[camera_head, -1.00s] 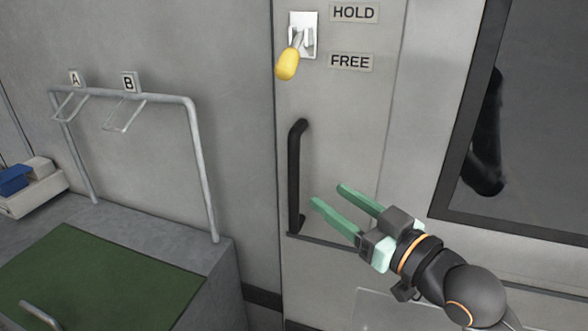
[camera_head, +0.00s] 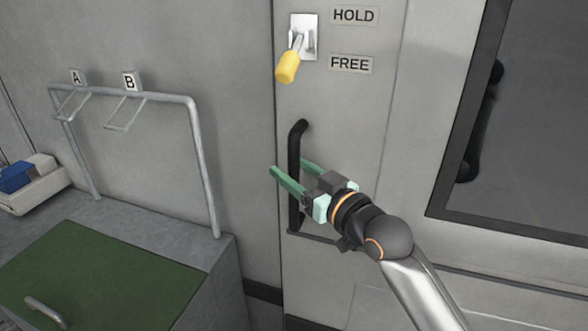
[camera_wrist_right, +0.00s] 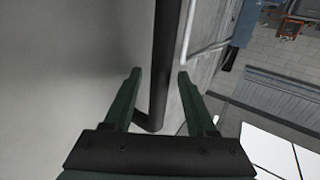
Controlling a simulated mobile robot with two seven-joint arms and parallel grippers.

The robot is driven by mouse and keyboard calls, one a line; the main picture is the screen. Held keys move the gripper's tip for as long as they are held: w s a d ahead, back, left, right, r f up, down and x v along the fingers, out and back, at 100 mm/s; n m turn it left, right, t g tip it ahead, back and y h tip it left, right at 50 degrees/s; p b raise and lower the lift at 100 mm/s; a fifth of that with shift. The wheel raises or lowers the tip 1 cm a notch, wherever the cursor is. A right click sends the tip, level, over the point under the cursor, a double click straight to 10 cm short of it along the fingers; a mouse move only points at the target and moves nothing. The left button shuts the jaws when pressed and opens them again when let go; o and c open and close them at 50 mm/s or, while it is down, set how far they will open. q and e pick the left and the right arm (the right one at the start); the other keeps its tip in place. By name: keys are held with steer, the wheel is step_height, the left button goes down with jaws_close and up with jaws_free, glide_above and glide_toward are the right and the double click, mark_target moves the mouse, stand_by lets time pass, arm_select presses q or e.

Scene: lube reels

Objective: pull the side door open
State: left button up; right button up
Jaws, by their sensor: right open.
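The side door (camera_head: 350,110) is a grey panel that looks closed. Its black bar handle (camera_head: 295,150) stands upright near the door's left edge. My right gripper (camera_head: 290,168) is open, with its green fingers on either side of the handle's lower half. In the right wrist view the handle (camera_wrist_right: 165,60) runs between the two open fingers (camera_wrist_right: 160,78), with a gap to each. A yellow-gripped lever (camera_head: 287,67) on a white plate sits above the handle, pointing down by the FREE label. My left gripper is not in view.
A metal rail (camera_head: 150,97) with hooks marked A and B stands at the left, above a bench with a green lid (camera_head: 105,275). A blue box (camera_head: 15,178) sits far left. A dark framed window (camera_head: 525,110) is to the right.

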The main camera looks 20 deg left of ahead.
steer(key=shift+c, duration=0.2)
jaws_close()
stand_by(1.1)
